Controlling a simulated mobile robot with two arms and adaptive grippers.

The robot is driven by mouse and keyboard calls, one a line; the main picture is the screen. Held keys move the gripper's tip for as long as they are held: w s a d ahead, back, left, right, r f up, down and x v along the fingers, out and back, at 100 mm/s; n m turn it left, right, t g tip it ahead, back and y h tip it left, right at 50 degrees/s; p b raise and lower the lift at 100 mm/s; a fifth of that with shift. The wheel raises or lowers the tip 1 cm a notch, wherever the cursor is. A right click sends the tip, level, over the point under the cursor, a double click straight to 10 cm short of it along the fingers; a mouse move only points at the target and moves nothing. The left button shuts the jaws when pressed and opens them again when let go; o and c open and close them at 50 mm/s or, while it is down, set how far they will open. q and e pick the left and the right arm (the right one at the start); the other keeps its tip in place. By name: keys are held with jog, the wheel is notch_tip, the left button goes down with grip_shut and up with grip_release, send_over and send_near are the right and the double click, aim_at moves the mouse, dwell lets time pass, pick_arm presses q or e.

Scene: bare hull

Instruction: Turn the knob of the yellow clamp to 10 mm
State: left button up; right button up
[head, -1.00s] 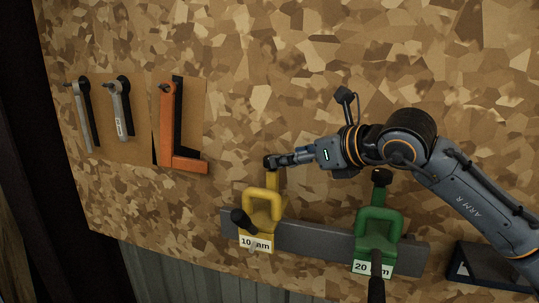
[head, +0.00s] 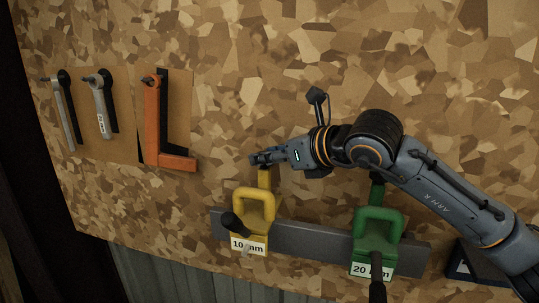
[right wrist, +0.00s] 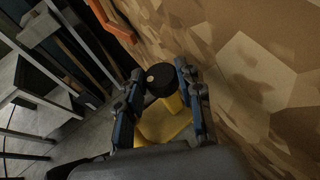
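The yellow clamp (head: 254,205) sits at the left end of a grey bar on the board. Its label (head: 249,246) begins with 10 and is partly covered by a black handle (head: 232,222). My right gripper (head: 254,158) is at the top of the clamp's yellow post and hides the black knob there in the head view. In the right wrist view the knob (right wrist: 161,79) lies between the two spread fingers of my right gripper (right wrist: 160,73). Any contact with the knob is too small to tell. My left gripper is in neither view.
A green clamp (head: 377,225) with a 20 label stands to the right on the grey bar (head: 310,238). Two grey tools and an orange angle tool (head: 153,125) hang on the left. The board (head: 290,60) above is clear.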

jog(key=shift+g, duration=0.3)
jog(key=shift+n+y, duration=0.4)
jog(key=shift+w+d+n+g+y+p, duration=0.1)
jog(key=shift+w+n+g+y+p, duration=0.05)
jog(key=shift+n+g+y+p, duration=0.7)
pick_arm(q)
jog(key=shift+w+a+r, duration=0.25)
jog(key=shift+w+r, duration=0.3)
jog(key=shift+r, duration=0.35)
pick_arm(e)
jog(key=shift+f+n+g, duration=0.1)
jog(key=shift+n+g, duration=0.15)
jog(key=shift+g, duration=0.1)
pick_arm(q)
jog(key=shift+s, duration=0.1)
pick_arm(e)
jog(key=o, duration=1.2)
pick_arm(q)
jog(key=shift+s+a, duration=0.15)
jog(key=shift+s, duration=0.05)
pick_arm(e)
jog(key=shift+d, duration=0.1)
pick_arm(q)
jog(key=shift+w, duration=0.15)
pick_arm(e)
jog(key=v, duration=1.2)
